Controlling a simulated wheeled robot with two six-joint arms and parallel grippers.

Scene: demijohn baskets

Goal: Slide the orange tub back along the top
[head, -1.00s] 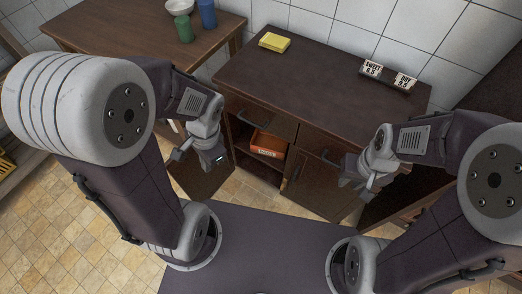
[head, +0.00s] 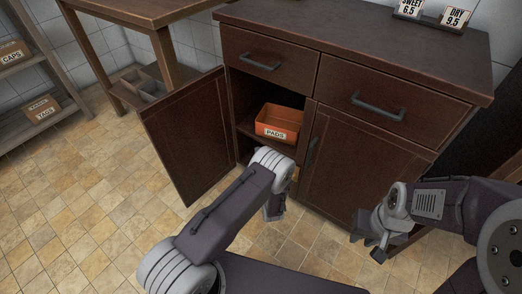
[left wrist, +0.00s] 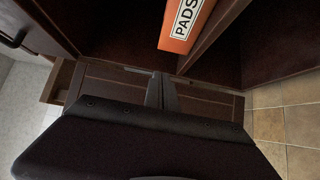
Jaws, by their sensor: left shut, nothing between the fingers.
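The orange tub (head: 279,123), labelled PADS, sits on the inner shelf of the dark wooden cabinet, near the shelf's front edge. It also shows at the top of the left wrist view (left wrist: 184,24). The cabinet's left door (head: 187,137) stands open. My left gripper (head: 275,207) is low in front of the opening, below the tub and apart from it; it is shut and empty, partly hidden by its own wrist. My right gripper (head: 371,243) is in front of the closed right door, well away from the tub; its finger gap is unclear.
Two drawers with handles (head: 378,106) sit above the opening. The closed right door (head: 362,167) is beside it. A side table (head: 150,12) and a shelf rack with boxes (head: 40,108) stand at the left. The tiled floor at left is clear.

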